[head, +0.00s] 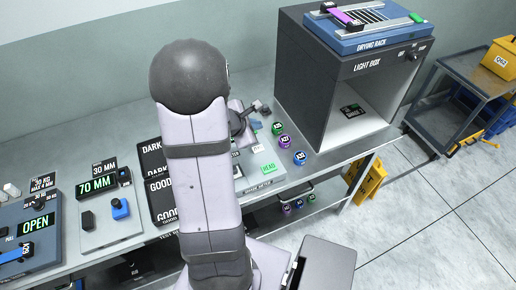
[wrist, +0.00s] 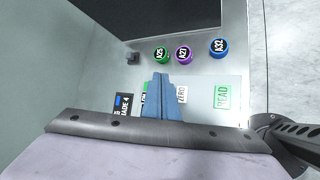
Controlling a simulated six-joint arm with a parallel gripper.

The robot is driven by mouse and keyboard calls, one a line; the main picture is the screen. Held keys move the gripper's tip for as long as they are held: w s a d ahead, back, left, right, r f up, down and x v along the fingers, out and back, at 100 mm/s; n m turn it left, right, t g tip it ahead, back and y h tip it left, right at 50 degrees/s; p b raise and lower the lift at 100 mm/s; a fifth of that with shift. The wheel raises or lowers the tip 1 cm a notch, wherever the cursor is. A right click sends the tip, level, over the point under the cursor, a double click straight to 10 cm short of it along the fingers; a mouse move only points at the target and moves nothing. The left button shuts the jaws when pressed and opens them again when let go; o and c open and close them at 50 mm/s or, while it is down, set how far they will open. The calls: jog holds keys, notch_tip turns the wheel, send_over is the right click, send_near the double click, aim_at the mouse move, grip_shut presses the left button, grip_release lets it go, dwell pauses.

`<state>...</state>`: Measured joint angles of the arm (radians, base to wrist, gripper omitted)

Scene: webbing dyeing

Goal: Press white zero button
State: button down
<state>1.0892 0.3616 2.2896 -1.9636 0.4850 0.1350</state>
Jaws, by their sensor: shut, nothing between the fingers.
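My gripper (wrist: 161,78) shows in the wrist view as blue fingers closed together with nothing between them. A white panel marked ZERO (wrist: 182,94) lies just right of the fingers, partly covered by them. I cannot tell the gap between fingertips and panel. To its right is a READ label in green (wrist: 222,97), also seen in the head view (head: 268,168). A GRADE 4 display (wrist: 123,105) lies left of the fingers.
The light box (head: 345,80) stands to the right on the bench. A 70 MM device (head: 105,200) is at left.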

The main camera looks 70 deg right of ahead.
jog(key=b, duration=0.5)
send_over(256, 151)
notch_tip(256, 151, down, 7)
jog(key=shift+d+r, duration=0.1)
jog(key=shift+f+b, duration=0.75)
jog(key=shift+b, duration=0.05)
jog(key=shift+f+b, duration=0.9)
jog(key=shift+b, duration=0.45)
dwell(2.0)
jog(key=shift+r, duration=0.15)
jog(key=shift+r+p, duration=0.6)
jog(key=shift+r, duration=0.15)
jog(key=shift+r+p, duration=1.9)
jog(key=shift+r, duration=0.6)
